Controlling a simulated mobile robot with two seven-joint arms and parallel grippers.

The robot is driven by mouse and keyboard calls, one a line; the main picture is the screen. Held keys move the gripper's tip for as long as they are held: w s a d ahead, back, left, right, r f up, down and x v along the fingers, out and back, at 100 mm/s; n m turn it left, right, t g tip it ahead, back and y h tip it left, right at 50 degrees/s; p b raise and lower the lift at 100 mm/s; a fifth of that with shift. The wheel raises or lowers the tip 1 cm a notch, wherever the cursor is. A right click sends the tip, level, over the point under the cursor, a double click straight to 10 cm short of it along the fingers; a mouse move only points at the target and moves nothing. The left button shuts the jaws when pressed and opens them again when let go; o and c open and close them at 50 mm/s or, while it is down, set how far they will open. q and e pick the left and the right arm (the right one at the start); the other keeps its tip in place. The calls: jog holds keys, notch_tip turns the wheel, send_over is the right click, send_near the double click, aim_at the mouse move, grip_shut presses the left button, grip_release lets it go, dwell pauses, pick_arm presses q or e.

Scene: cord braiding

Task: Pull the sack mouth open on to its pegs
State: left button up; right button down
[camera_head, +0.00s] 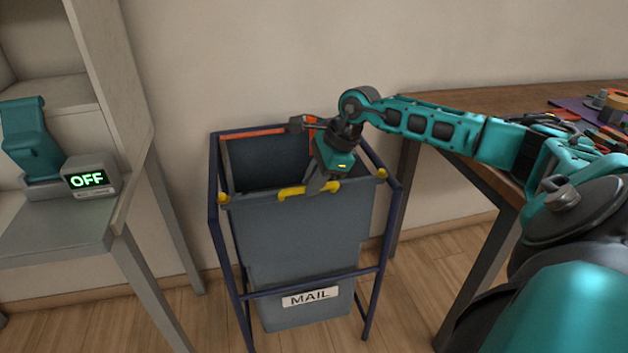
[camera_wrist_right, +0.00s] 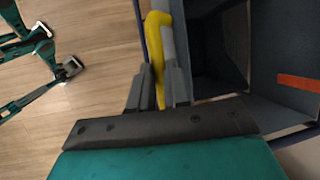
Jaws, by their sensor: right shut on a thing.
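The grey-blue sack (camera_head: 300,240) hangs upright in a dark blue frame (camera_head: 216,185) with a white MAIL label (camera_head: 310,296). Its mouth is open, and I see into it. A yellow bar (camera_head: 291,193) runs along the front rim. Yellow pegs show at the front left (camera_head: 223,198) and front right (camera_head: 381,174) corners. My right gripper (camera_head: 318,188) points down at the middle of the front rim, shut on the yellow bar. The right wrist view shows the yellow bar (camera_wrist_right: 158,35) between its fingers (camera_wrist_right: 158,88). I cannot tell if the rim is over the pegs.
An orange strip (camera_head: 252,132) lies along the back rim. A wooden table (camera_head: 440,100) with tools stands at the right. A grey shelf (camera_head: 60,235) at the left carries a small display (camera_head: 90,178) reading OFF. The floor (camera_head: 430,265) between frame and table is clear.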

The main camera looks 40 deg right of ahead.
jog(key=shift+s+a+f, duration=0.1)
jog(key=shift+s, duration=0.05)
jog(key=c, duration=1.1)
grip_release()
jog(key=p+v, duration=0.1)
jog(key=v, duration=1.2)
